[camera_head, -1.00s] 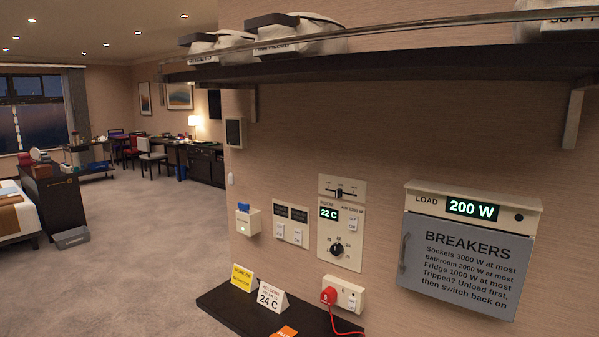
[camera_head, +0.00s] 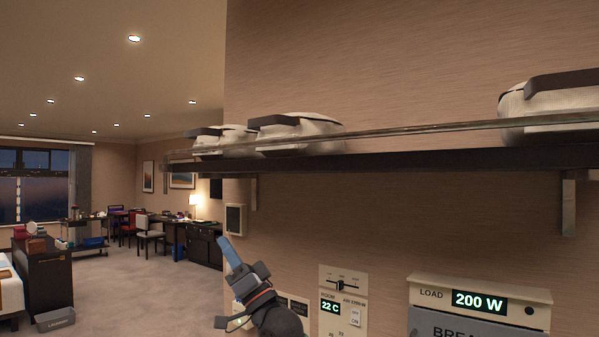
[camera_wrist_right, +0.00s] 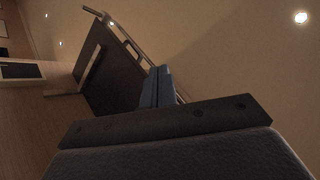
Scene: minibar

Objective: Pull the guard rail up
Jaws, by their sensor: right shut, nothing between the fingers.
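The guard rail (camera_head: 420,130) is a thin metal bar running along the front edge of the dark wall shelf (camera_head: 420,160). It sits low, just above the shelf board. My right gripper (camera_head: 229,243) has blue fingers and is below the left part of the shelf, pointing up and apart from the rail. In the right wrist view the blue fingers (camera_wrist_right: 157,86) are closed together and empty. The rail (camera_wrist_right: 126,36) and the shelf's underside (camera_wrist_right: 108,75) lie beyond them. My left gripper is not in view.
White bundles with dark handles (camera_head: 295,132) stand on the shelf behind the rail. A metal bracket (camera_head: 568,205) holds the shelf at right. A thermostat panel (camera_head: 343,300) and the breaker box (camera_head: 478,300) are on the wall below. Open floor lies at left.

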